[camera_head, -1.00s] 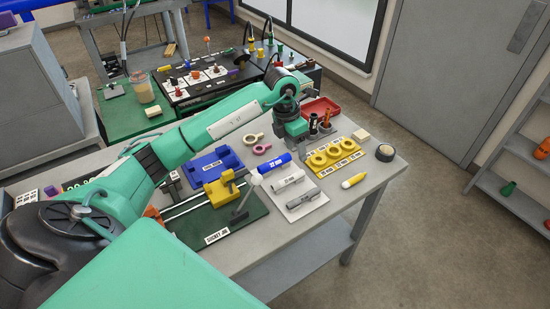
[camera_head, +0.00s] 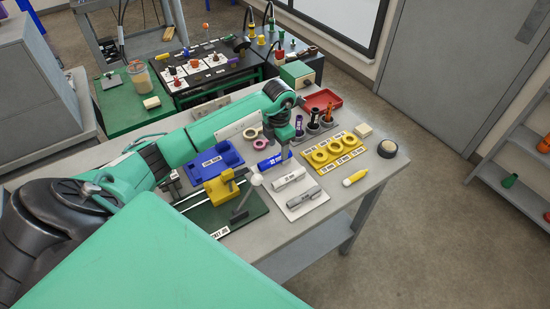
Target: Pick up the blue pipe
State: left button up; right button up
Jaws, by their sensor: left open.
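My left gripper (camera_head: 286,152) points down over the right end of the blue pipe. Its fingers are small and partly hidden by the wrist, and I cannot tell whether they touch the pipe. It is open. My right gripper is not in view.
A yellow rack with rings (camera_head: 337,168), a blue bin (camera_head: 214,163) and a green jig board with a yellow clamp (camera_head: 221,187) stand close around. A red tray (camera_head: 323,102) is behind. The table's right front corner is mostly clear.

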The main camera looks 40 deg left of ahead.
aim_at(278, 155)
pick_arm(q)
notch_tip(278, 155, down, 3)
jog(key=shift+s+d+f+p, duration=0.1)
jog(key=shift+f+p, duration=0.1)
jog(key=shift+p, duration=0.6)
jog(key=shift+f, duration=0.45)
jog(key=c, duration=1.1)
jog(key=shift+o, duration=0.2)
jog(key=shift+r, duration=0.15)
